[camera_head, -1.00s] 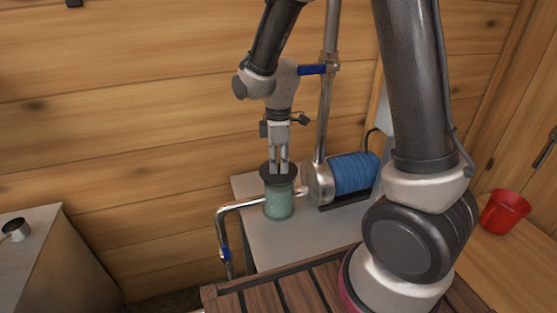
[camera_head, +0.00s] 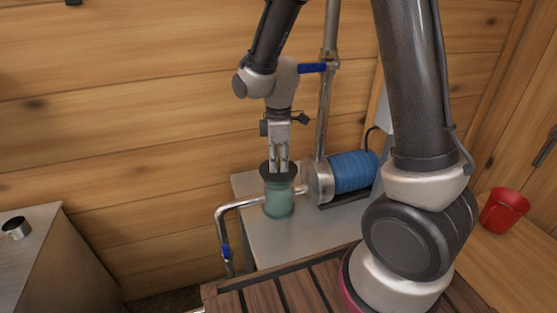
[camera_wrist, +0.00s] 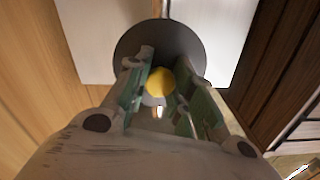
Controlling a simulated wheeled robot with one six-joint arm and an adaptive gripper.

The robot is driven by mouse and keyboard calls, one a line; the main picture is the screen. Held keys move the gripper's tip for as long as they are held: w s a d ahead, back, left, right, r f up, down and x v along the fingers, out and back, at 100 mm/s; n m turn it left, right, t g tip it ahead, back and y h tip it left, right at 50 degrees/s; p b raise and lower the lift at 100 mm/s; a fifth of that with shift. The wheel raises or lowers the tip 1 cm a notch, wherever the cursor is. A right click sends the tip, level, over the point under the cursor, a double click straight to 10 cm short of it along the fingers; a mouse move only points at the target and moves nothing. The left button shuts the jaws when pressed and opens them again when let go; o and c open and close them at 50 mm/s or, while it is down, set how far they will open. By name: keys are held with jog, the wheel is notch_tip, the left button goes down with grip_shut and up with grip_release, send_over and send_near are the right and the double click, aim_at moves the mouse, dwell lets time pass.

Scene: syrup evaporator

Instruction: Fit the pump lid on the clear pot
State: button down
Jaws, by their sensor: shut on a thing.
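The pump lid (camera_head: 265,171) is a dark round disc over the mouth of the clear pot. In the wrist view the lid (camera_wrist: 186,50) has a yellow knob (camera_wrist: 159,81) at its middle. The clear pot (camera_head: 279,202) is greenish and see-through, and stands upright beside the pump. My gripper (camera_head: 279,171) points down from above and is shut on the lid's knob, between its fingers (camera_wrist: 160,85). The lid looks about level and covers the pot's rim. I cannot tell whether it is fully seated.
The blue pump motor (camera_head: 354,172) stands right of the pot on a grey table (camera_head: 283,240). A bent metal pipe (camera_head: 226,212) runs on the left, and an upright pipe with a blue handle (camera_head: 312,69) rises close behind. A red bucket (camera_head: 504,211) is far right.

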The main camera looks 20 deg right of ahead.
dwell(0.4)
jog(key=c, duration=1.2)
grip_release()
jog(key=shift+o, duration=0.2)
notch_tip(320, 180, up, 12)
jog(key=shift+f, duration=0.1)
